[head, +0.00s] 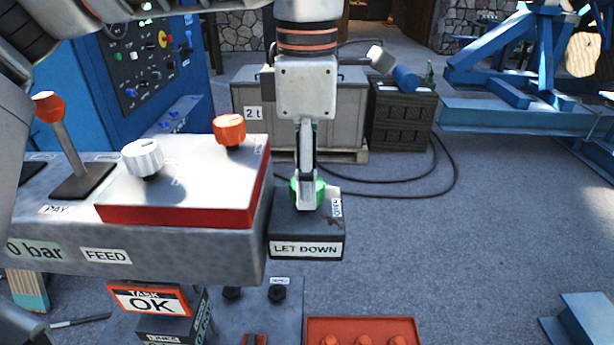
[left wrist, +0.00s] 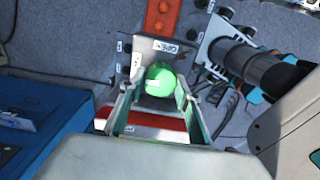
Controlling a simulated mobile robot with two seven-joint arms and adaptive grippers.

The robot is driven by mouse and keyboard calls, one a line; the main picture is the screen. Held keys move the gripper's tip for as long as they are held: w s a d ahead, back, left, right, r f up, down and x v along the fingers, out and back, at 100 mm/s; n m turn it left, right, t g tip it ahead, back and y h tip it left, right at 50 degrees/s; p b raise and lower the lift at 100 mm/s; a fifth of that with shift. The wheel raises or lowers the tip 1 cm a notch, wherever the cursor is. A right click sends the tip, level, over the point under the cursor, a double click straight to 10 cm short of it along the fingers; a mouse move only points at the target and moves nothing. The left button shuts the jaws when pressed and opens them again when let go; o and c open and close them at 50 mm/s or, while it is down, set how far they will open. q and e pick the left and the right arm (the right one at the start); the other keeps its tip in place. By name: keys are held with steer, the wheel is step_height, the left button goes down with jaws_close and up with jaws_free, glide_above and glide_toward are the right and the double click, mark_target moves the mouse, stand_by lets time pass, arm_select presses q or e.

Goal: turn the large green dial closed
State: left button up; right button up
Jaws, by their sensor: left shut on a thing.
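The large green dial (head: 318,190) sits on top of a dark box (head: 292,226) labelled LET DOWN. My left gripper (head: 307,192) comes down from above with its fingers on the dial, shut on it. In the head view the fingers hide much of the dial. In the left wrist view the round green dial (left wrist: 160,80) shows between the two fingertips of the gripper (left wrist: 158,92), with a small white mark on it. My right gripper is not in view.
A panel with a red edge (head: 178,215) carries a white knob (head: 143,158) and an orange knob (head: 229,130), just left of the dial. A red-topped lever (head: 60,130) stands further left. Open floor (head: 480,250) lies to the right.

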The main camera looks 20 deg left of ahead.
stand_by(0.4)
arm_select(q)
steer(key=o, duration=1.1)
step_height(320, 180, up, 12)
steer(key=shift+r, duration=0.1)
